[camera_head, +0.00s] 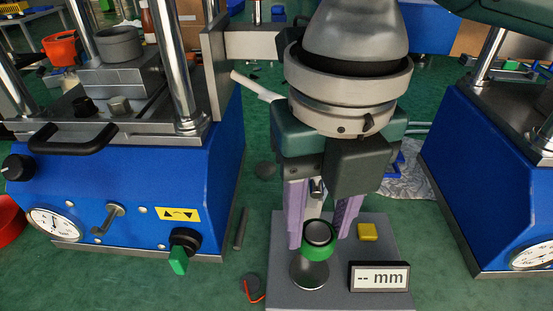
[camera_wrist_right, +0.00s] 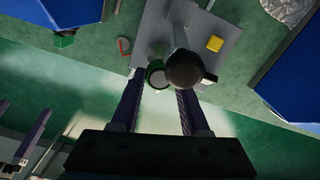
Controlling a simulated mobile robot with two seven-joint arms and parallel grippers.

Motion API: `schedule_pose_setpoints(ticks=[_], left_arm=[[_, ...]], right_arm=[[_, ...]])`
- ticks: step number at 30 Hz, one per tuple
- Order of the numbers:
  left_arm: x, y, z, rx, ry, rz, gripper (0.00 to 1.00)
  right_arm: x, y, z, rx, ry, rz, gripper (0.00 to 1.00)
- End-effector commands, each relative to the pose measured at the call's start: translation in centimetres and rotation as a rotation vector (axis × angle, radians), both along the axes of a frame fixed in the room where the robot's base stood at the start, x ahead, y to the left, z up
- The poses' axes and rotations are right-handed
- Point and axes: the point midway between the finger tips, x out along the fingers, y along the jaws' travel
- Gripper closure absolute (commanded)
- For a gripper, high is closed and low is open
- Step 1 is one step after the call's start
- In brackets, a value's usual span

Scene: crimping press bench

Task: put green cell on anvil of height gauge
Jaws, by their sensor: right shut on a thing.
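The height gauge is a grey base (camera_head: 382,250) with a round metal anvil (camera_head: 309,273) and a display (camera_head: 379,277) reading "-- mm". The cell appears over the back part of the anvil; I cannot tell whether they touch. In the right wrist view the cell (camera_wrist_right: 156,75) is between the fingers, beside a dark round part (camera_wrist_right: 185,72) that hides some of the right finger.
A blue press (camera_head: 130,190) stands left of the gauge and another blue machine (camera_head: 480,180) stands right. A yellow block (camera_head: 367,232) sits on the gauge base. A grey rod (camera_head: 241,229) and a dark round piece with red (camera_head: 252,288) lie on the green bench.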

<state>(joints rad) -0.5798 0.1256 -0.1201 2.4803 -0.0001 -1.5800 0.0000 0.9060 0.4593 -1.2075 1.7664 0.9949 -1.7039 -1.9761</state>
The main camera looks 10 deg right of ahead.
Motion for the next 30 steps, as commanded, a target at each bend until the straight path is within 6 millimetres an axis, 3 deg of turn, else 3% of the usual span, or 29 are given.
schedule_pose_setpoints(ticks=[8, 14, 25, 26, 30], left_arm=[[0.0, 0.0, -0.7, 0.0, 0.0, 0.001, 0.0], [0.0, -0.1, -1.6, -0.004, 0.001, 0.003, 0.0], [0.0, -0.3, -1.6, -0.011, 0.001, 0.007, 0.0], [0.0, -0.3, -1.6, -0.011, 0.001, 0.007, 0.0], [0.0, -0.3, -1.5, -0.009, 0.0, 0.006, 0.0]], right_arm=[[0.0, 0.0, -2.6, 0.0, 0.002, 0.0, 1.0], [-0.1, 0.0, -5.7, -0.001, 0.002, -0.001, 1.0], [0.0, 0.0, -6.0, 0.0, 0.0, 0.0, 1.0], [0.0, 0.0, -6.1, 0.0, 0.0, 0.0, 0.54], [0.0, 0.0, -6.0, 0.0, 0.0, 0.0, 0.38]])
